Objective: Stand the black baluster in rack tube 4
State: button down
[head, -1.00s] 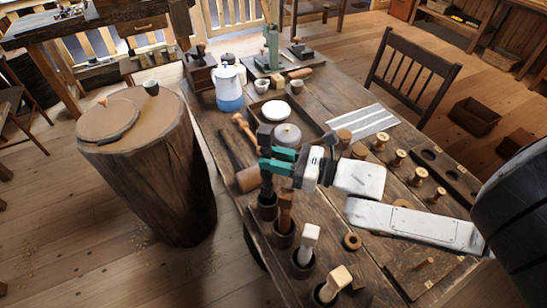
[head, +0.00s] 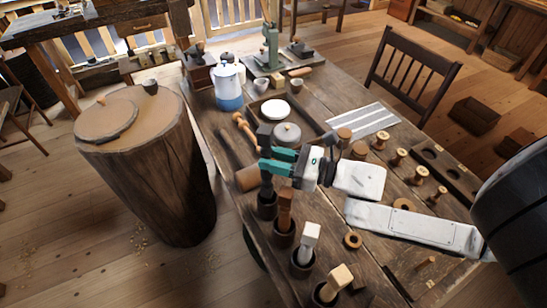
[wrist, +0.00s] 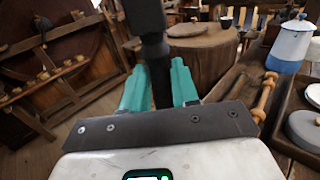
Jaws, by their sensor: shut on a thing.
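The black baluster (head: 265,132) is upright in the head view, with its square block above the teal fingers of my gripper (head: 272,160). My gripper is shut on its shaft. In the wrist view the black baluster (wrist: 146,20) passes between the teal fingers (wrist: 158,85). Its lower part reaches the mouth of the farthest dark rack tube (head: 267,208) of the row along the table's near left edge. I cannot tell how deep its foot is, or read any tube number.
The other rack tubes hold a brown baluster (head: 285,205), a white one (head: 309,240) and a pale wood one (head: 337,280). A mallet (head: 248,178) lies close left of the gripper. A kettle (head: 228,90) and tray (head: 262,118) stand farther back. A stump (head: 160,180) stands left.

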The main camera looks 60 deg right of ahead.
jog(key=shift+f, duration=0.45)
jog(key=shift+f+b, duration=0.1)
jog(key=shift+b, duration=0.25)
jog(key=shift+f+b, duration=1)
jog(key=shift+f, duration=0.2)
jog(key=shift+f, duration=0.15)
jog(key=shift+f+b, duration=1.35)
jog(key=c, duration=0.8)
grip_release()
